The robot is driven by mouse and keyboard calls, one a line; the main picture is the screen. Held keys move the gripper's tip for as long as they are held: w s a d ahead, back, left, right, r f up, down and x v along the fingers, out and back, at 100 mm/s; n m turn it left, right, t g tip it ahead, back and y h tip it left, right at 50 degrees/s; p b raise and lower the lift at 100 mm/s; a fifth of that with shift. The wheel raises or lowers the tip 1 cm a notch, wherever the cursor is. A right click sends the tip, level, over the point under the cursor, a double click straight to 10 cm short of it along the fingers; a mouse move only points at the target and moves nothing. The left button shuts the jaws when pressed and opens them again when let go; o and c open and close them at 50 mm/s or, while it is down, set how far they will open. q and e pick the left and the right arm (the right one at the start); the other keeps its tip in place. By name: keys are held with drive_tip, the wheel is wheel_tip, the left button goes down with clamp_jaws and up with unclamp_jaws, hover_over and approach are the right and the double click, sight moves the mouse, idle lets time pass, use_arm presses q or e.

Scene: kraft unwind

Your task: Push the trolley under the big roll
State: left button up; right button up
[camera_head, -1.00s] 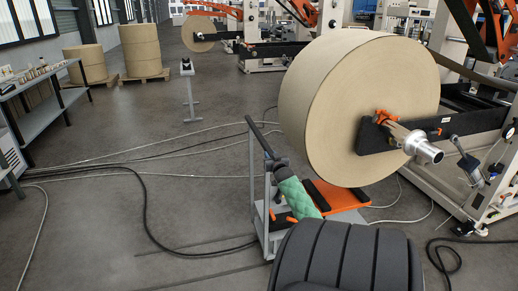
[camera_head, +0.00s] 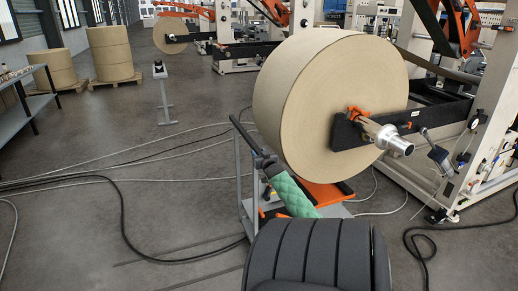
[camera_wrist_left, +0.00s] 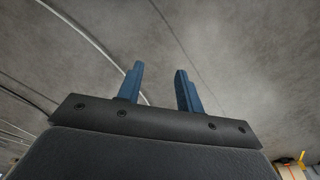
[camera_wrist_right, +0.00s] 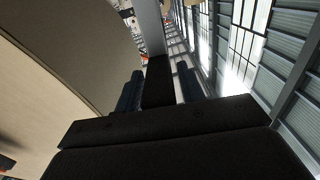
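The trolley (camera_head: 241,180) has a grey upright frame, a black handle bar (camera_head: 241,130) and an orange top (camera_head: 327,194). It stands at the near left of the big roll (camera_head: 295,105), with the orange top partly below the roll's underside. The big brown roll hangs on a metal shaft. My right gripper (camera_head: 264,162) is at the lower end of the handle. In the right wrist view its fingers (camera_wrist_right: 158,88) lie close on both sides of the dark bar. My left gripper (camera_wrist_left: 160,88) is open and empty over bare floor. My right arm hides the trolley's near end.
The unwind stand (camera_head: 420,160) is at the right, with a loose black cable (camera_head: 424,250) on the floor before it. More cables (camera_head: 122,215) cross the floor at the left. A small post stand (camera_head: 163,92) and stacked rolls (camera_head: 112,53) are farther back.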

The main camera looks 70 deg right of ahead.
use_arm(q)
drive_tip(key=shift+w+r, duration=0.1)
use_arm(e)
drive_tip(key=shift+o, duration=0.6)
drive_tip(key=shift+f, duration=0.1)
drive_tip(key=shift+s+a, duration=0.2)
use_arm(q)
wheel_tip(320, 180, up, 8)
drive_tip(key=w+d+b, duration=0.1)
drive_tip(key=b, duration=0.1)
drive_tip(key=shift+w, duration=0.4)
use_arm(e)
drive_tip(key=v, duration=0.7)
use_arm(q)
drive_tip(key=shift+r, duration=0.1)
use_arm(e)
drive_tip(key=shift+s, duration=0.1)
